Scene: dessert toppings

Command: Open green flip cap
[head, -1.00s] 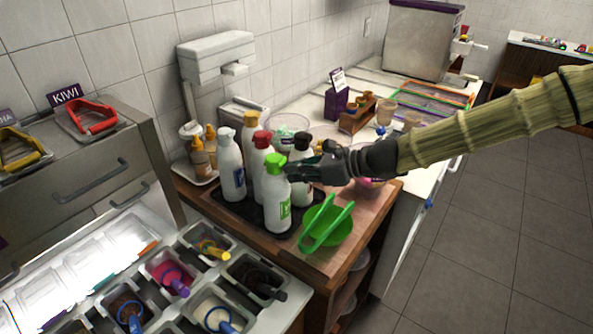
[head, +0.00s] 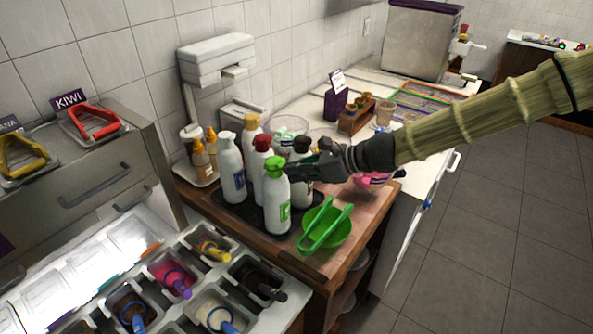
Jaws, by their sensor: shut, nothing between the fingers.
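The green flip cap (head: 274,167) sits on top of a white bottle with a green label (head: 277,205). The bottle stands upright at the front of a group of sauce bottles on a dark tray (head: 240,212). My gripper (head: 293,172) is shut and empty. Its dark fingers are just right of the green cap, at about cap height, and look very close to it. I cannot tell whether they touch it. My gripper partly covers a bottle with a dark cap (head: 302,147) behind it.
White bottles with white (head: 226,138), yellow (head: 250,121) and red caps (head: 262,144) crowd behind the green one. A green bowl with green tongs (head: 325,228) lies at the right. Topping bins (head: 208,245) are in front. The wooden counter's right edge is near.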

